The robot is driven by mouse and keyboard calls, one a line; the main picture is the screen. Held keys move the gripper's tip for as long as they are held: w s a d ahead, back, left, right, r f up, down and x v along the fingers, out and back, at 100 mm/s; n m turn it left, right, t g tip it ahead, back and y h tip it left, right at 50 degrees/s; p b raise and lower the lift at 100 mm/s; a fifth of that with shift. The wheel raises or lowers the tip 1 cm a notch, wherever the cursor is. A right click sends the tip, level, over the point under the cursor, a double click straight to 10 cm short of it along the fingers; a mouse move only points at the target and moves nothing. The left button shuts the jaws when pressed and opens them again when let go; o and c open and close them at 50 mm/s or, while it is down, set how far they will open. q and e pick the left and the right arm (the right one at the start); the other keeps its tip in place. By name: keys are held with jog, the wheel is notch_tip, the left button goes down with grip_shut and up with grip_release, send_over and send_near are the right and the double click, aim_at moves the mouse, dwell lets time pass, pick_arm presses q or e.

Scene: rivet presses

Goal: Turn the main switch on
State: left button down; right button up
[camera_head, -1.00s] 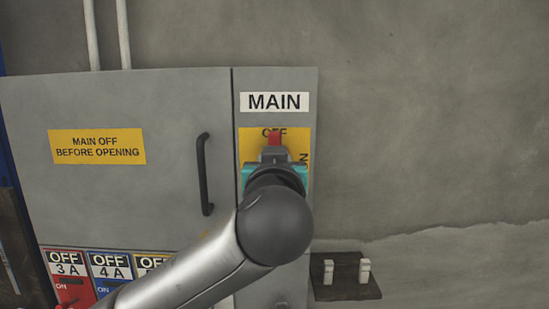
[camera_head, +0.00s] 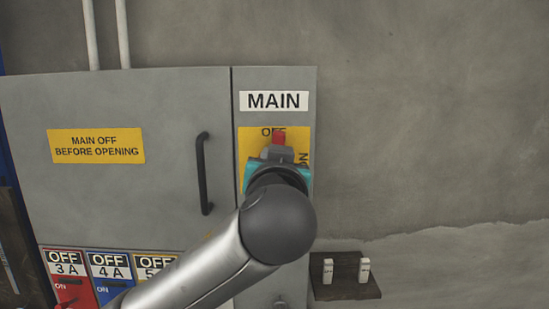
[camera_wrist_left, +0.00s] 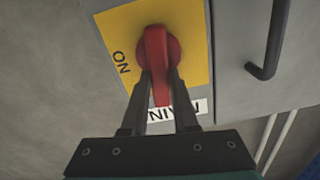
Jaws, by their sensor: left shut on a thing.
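The main switch is a red rotary handle (camera_head: 278,138) on a yellow plate (camera_head: 245,148) below the MAIN label (camera_head: 274,101). In the head view its tip points up, near the OFF mark and leaning slightly right, with ON at the plate's right side. My left gripper (camera_head: 277,160) is in front of the handle and hides its lower part. In the left wrist view, the gripper's two fingers (camera_wrist_left: 160,82) are on either side of the red handle (camera_wrist_left: 157,55), shut on it. My right gripper is not in view.
A grey cabinet (camera_head: 120,200) with a black door handle (camera_head: 204,173) stands to the left. Small OFF switches, including 3A (camera_head: 67,265) and 4A (camera_head: 107,265), line its lower edge. A dark shelf (camera_head: 345,291) holds two white pieces at lower right. The wall at right is clear.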

pick_arm(q)
jog(key=shift+d+f+m, duration=0.3)
jog(key=shift+f+m, duration=0.05)
jog(key=shift+m, duration=2.35)
jog(key=shift+d+f+m, duration=0.35)
jog(key=shift+f+m, duration=0.05)
jog(key=shift+m, duration=2.3)
jog(key=shift+d+f+m, duration=0.3)
jog(key=shift+f+m, duration=0.05)
jog(key=shift+m, duration=2.35)
jog(key=c, duration=0.7)
grip_release()
